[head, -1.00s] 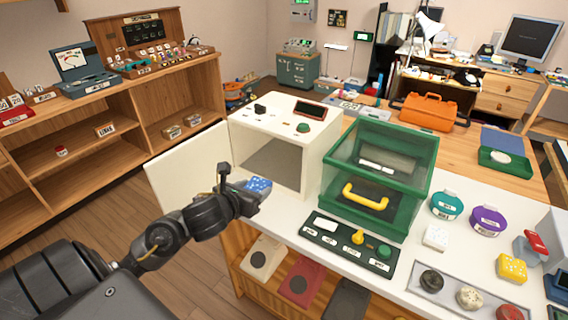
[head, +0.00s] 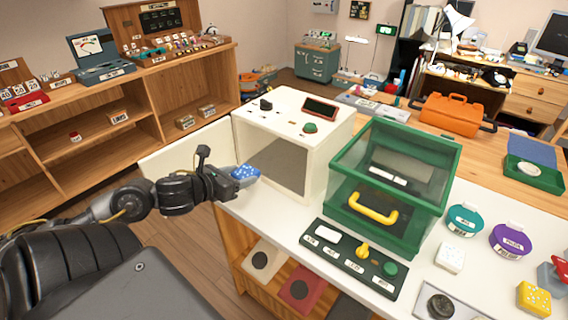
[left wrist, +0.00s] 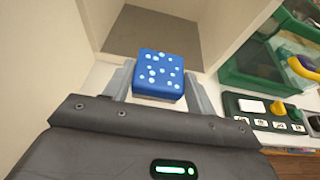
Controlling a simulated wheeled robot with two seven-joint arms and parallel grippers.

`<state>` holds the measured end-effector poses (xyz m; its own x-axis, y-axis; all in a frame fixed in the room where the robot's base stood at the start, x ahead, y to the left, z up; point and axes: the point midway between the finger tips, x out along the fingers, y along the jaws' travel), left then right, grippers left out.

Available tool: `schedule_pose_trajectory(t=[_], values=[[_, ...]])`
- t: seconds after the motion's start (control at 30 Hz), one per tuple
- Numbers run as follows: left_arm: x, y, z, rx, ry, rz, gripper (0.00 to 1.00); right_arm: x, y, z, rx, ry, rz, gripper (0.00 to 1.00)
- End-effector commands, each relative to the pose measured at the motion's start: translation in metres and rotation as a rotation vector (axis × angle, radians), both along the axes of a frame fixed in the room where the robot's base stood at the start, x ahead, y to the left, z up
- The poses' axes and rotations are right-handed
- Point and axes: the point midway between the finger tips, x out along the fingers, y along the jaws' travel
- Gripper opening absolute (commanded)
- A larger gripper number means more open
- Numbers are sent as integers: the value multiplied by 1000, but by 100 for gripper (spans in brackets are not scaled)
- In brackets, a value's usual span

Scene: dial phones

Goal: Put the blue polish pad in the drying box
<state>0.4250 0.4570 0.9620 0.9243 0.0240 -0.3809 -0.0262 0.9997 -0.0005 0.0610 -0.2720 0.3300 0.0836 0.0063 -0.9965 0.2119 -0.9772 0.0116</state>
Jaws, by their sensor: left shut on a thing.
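The blue polish pad (head: 245,172) with pale dots is held by my left gripper (head: 236,176). In the left wrist view the pad (left wrist: 159,74) sits between the two grey fingers of the left gripper (left wrist: 158,88). The white drying box (head: 314,163) stands on the white counter with its door (head: 190,148) swung open to the left. The pad is in front of the box's open mouth; its grey inner floor (left wrist: 150,35) shows beyond the pad. My right gripper is not in view.
A green clear-lidded box (head: 378,233) with a yellow handle (head: 373,208) stands right of the white box. A dark control panel (head: 355,258) lies in front. A white pad (head: 449,258) and a yellow pad (head: 533,299) lie at the right.

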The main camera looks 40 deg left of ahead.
Motion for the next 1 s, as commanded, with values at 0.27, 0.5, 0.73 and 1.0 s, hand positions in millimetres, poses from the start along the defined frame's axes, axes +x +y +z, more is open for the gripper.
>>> schedule_pose_trajectory(t=[0.27,0.5,0.73,1.0], values=[[60,1,6,1,-5,-1,33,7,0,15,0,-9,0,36],[113,1,6,-4,-5,-2,33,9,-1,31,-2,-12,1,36],[162,2,5,-4,-3,-2,33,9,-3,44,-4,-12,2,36],[169,2,-26,-2,2,-4,33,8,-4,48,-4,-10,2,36]])
